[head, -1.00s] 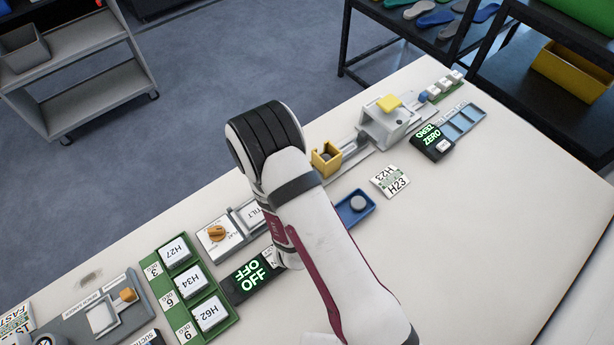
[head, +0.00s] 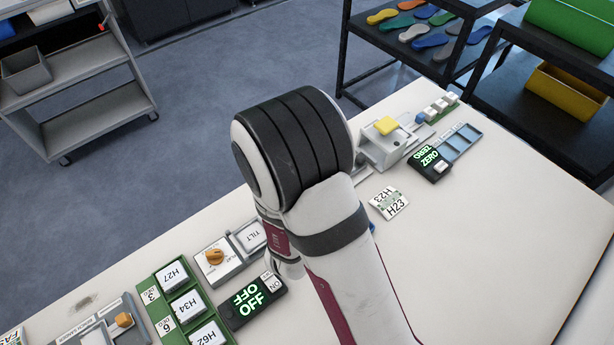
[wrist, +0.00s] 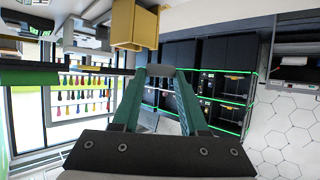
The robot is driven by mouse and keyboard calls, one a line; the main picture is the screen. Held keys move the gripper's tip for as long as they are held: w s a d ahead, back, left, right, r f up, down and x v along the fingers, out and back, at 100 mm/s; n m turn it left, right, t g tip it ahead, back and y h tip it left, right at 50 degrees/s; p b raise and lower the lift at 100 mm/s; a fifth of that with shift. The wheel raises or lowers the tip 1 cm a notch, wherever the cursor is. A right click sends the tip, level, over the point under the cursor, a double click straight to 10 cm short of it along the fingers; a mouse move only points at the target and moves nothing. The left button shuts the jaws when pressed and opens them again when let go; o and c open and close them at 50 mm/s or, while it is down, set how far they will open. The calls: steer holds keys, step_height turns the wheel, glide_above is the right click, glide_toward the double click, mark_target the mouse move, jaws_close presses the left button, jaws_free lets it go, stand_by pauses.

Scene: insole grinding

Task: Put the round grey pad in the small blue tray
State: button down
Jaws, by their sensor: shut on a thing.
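My gripper (wrist: 160,74) shows in the wrist view with two green fingers closed on a small grey piece (wrist: 160,70) at their tips. It looks like the round grey pad, seen edge-on. In the head view my arm hides the gripper and the pad. I cannot tell how far the pad is from the tray.
A yellow holder (wrist: 124,26) is close beyond the fingertips in the wrist view. On the bench are the H23 card (head: 389,203), the ZERO display (head: 430,163), the OFF display (head: 253,302) and a green rack (head: 185,305). The bench's right side is clear.

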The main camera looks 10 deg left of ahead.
steer(key=w+d+r, duration=0.2)
steer(key=d+r, duration=0.1)
steer(key=r, duration=0.3)
steer(key=w+d+r, duration=0.2)
steer(key=w+r, duration=0.1)
steer(key=r, duration=0.3)
steer(key=s+d+r, duration=0.3)
steer(key=d+r, duration=0.7)
steer(key=w+a+f, duration=0.2)
steer(key=a+f, duration=0.9)
steer(key=f, duration=0.1)
steer(key=s+a+f, duration=0.1)
steer(key=f, duration=0.5)
steer(key=s+a+f, duration=0.1)
steer(key=f, duration=0.5)
steer(key=s+a+f, duration=0.2)
steer(key=f, duration=0.5)
steer(key=shift+f, duration=0.1)
